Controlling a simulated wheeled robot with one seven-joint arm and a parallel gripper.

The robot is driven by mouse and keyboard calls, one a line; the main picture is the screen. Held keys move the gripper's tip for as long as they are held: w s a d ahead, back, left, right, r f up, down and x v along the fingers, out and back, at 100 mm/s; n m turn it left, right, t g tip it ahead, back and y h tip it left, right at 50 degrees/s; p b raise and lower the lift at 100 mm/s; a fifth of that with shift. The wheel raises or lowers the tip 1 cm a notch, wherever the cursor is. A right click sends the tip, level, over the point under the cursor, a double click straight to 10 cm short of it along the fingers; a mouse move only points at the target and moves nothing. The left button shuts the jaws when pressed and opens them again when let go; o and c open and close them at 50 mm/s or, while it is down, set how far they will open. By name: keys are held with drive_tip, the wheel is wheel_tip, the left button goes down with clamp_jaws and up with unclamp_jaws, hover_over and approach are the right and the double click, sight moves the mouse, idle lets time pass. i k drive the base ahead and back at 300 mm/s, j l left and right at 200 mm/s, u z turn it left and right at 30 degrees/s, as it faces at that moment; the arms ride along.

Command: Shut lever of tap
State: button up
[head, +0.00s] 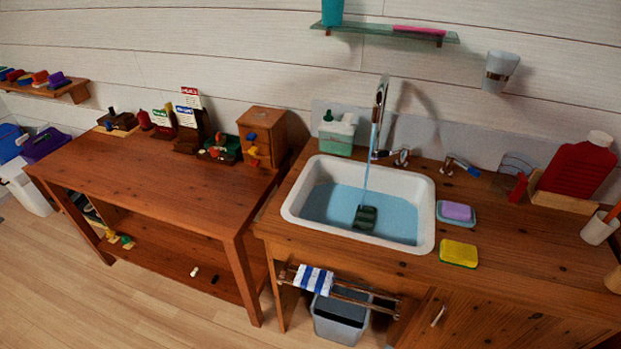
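A chrome tap (380,105) with a tall curved spout stands behind the white sink (428,215), at its back edge. A thin stream of water (368,165) runs from the spout into the basin, which holds blue water (335,205). A small metal lever or fitting (402,157) sits just right of the spout's foot. Further right on the counter is a fitting with a blue-tipped lever (460,163). I cannot tell its exact angle. A dark green block-like thing (366,217) is in the basin. My gripper is not in view.
A purple soap on a dish (456,211) and a yellow sponge (459,253) lie right of the sink. A green-and-white caddy (337,134) stands behind left. A red bottle (577,168) stands far right. A glass shelf (385,33) hangs above. The floor (120,310) in front is clear.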

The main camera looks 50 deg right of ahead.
sight(452, 158)
drive_tip(key=z, duration=1.7)
drive_tip(key=k+l+u, duration=0.4)
drive_tip(key=l+u, duration=0.15)
